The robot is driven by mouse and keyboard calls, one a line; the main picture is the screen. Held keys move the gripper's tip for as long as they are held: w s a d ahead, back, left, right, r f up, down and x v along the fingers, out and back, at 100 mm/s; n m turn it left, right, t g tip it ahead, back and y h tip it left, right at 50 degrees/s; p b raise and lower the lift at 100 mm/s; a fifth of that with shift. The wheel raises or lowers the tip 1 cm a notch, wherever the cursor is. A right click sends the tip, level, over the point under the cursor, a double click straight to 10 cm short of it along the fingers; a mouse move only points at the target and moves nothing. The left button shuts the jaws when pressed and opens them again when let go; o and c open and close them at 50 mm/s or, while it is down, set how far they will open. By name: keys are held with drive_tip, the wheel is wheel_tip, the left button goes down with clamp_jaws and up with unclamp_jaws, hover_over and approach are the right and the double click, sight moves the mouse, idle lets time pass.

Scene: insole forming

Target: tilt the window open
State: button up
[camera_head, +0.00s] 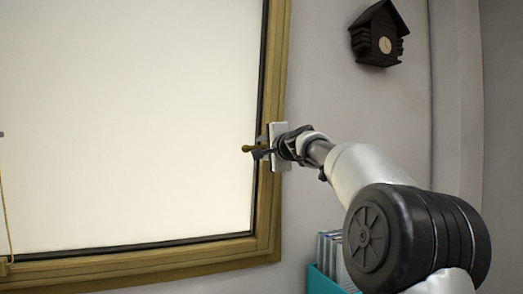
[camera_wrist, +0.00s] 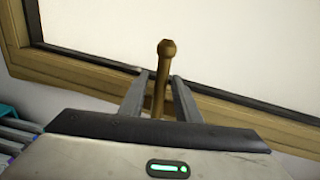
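The window (camera_head: 130,120) has a wooden frame around a bright, pale pane and looks shut. Its brass-brown handle (camera_head: 247,149) sticks out to the left from the right side of the frame. My gripper (camera_head: 260,147) is at the handle, with one finger above it and one below. In the wrist view, the handle (camera_wrist: 162,75) stands between my two fingers (camera_wrist: 161,82), with a gap showing on both sides near the fingertips. The gripper is open around the handle. The handle's base is hidden behind the gripper body.
A dark cuckoo clock (camera_head: 379,35) hangs on the wall at the upper right. A teal box (camera_head: 318,281) with upright folders or books stands below my arm. A thin cord (camera_head: 6,215) hangs at the far left.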

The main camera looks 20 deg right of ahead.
drive_tip(key=shift+s, duration=0.1)
drive_tip(key=s+b, duration=0.7)
drive_tip(key=s, duration=1)
drive_tip(key=shift+s+d+r, duration=0.15)
drive_tip(key=shift+r, duration=0.2)
